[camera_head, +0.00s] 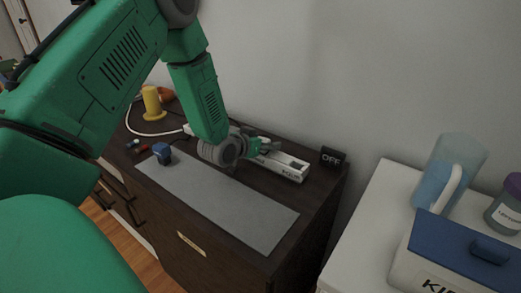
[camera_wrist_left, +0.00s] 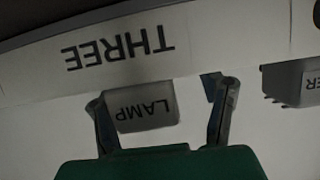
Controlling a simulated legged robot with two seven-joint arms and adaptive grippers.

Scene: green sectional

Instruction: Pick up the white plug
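A white power strip (camera_head: 285,165) lies along the back of the dark dresser by the wall. In the left wrist view the strip (camera_wrist_left: 140,55) crosses the top, with an upside-down "THREE". A pale plug labelled "LAMP" (camera_wrist_left: 145,108) sits at its edge. My left gripper (camera_wrist_left: 165,112) is open, its fingers spread with the plug between them. The left finger is close to the plug; a gap shows at the right finger. In the head view my left gripper (camera_head: 262,147) is over the strip and hides part of it. My right gripper is not in view.
Another plug, its label ending in "ER" (camera_wrist_left: 290,80), is at the right. A black "OFF" block (camera_head: 332,157) stands beyond the strip's end. A grey mat (camera_head: 220,200), blue object (camera_head: 162,152) and yellow object (camera_head: 152,103) are on the dresser (camera_head: 318,200). A white cabinet (camera_head: 375,225) holds containers.

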